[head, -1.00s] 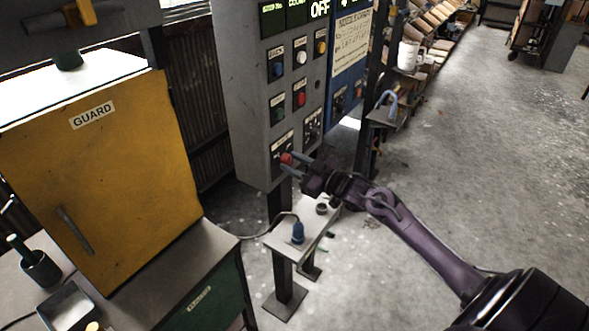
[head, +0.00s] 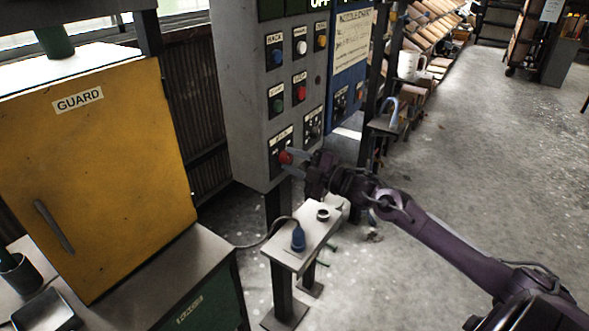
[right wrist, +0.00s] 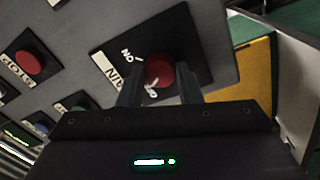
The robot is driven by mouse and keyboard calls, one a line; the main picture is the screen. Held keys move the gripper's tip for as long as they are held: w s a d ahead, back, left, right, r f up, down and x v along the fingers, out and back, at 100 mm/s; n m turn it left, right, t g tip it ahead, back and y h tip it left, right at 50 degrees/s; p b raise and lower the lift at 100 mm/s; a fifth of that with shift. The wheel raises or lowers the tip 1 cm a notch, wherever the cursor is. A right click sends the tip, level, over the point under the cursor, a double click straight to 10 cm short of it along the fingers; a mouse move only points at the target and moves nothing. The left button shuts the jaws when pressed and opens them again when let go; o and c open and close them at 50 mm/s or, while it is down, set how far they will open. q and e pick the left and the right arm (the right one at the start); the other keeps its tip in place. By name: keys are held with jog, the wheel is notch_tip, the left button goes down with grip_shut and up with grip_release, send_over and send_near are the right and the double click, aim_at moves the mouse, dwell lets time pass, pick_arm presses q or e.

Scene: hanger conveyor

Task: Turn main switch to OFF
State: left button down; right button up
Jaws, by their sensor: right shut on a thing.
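The main switch is a red round knob (head: 286,157) on a black plate at the lower front of the grey control panel. In the right wrist view, the red knob (right wrist: 159,70) sits between my two fingers, with an upside-down ON mark beside it and a partly hidden mark near the fingers. The label on its plate is also upside down and partly covered. My right gripper (head: 293,162) is shut on the knob, one finger above it and one below. The knob's exact pointing direction is hard to tell. My left gripper is not in view.
Several other buttons, including a red one (head: 299,93), sit above on the grey panel (head: 245,90). The yellow guard box (head: 120,190) stands at left. Floor at right is open.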

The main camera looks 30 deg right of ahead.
jog(key=shift+n+b, duration=0.7)
jog(key=shift+n, duration=0.3)
jog(key=o, duration=1)
jog(key=shift+c, duration=0.2)
jog(key=shift+s+d+f, duration=0.2)
jog(key=shift+s, duration=0.2)
jog(key=v, duration=0.7)
jog(key=shift+r, duration=0.15)
jog(key=shift+w, duration=0.1)
